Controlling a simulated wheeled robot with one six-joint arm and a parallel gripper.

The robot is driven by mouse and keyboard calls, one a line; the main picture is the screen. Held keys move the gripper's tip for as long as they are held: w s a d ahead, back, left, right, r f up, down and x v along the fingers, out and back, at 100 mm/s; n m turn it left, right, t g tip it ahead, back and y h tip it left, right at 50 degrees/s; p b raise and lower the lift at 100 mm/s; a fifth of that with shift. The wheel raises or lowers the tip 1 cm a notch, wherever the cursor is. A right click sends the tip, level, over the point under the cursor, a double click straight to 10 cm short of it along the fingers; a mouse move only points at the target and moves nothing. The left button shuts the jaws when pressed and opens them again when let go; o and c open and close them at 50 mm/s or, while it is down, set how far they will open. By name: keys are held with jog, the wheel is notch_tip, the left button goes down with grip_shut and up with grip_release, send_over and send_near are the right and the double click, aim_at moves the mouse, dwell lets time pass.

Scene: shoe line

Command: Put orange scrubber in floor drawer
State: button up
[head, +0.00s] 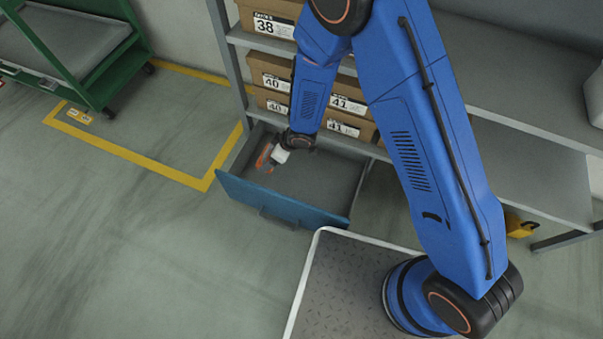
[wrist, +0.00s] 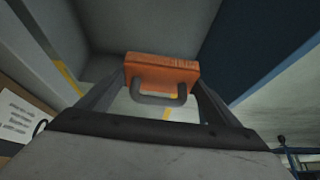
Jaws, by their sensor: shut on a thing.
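The orange scrubber (wrist: 163,72) is a block with a grey loop handle and sits between the two fingers of my gripper (wrist: 160,95) in the wrist view. My gripper is shut on it. In the head view my gripper (head: 268,157) points down and left over the open floor drawer (head: 283,205), with the orange of the scrubber (head: 263,156) at its tip. The drawer is grey inside with a blue front and is pulled out. I cannot tell whether the scrubber touches the drawer floor.
A green cart (head: 100,80) stands at the upper left, beside yellow floor tape (head: 125,153). A yellow object (head: 517,226) is under the shelf at right. The floor left of the drawer is clear.

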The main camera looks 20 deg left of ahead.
jog(key=shift+a+f, duration=0.1)
jog(key=shift+f, duration=0.8)
send_over(272, 179)
jog(key=d, duration=0.2)
notch_tip(272, 179, down, 6)
jog(key=shift+d+f, duration=0.1)
jog(key=shift+f, duration=4.85)
jog(key=shift+f, duration=0.1)
jog(key=o, duration=0.9)
jog(key=shift+o, duration=0.2)
jog(key=v, duration=1.2)
jog(key=shift+s, duration=0.1)
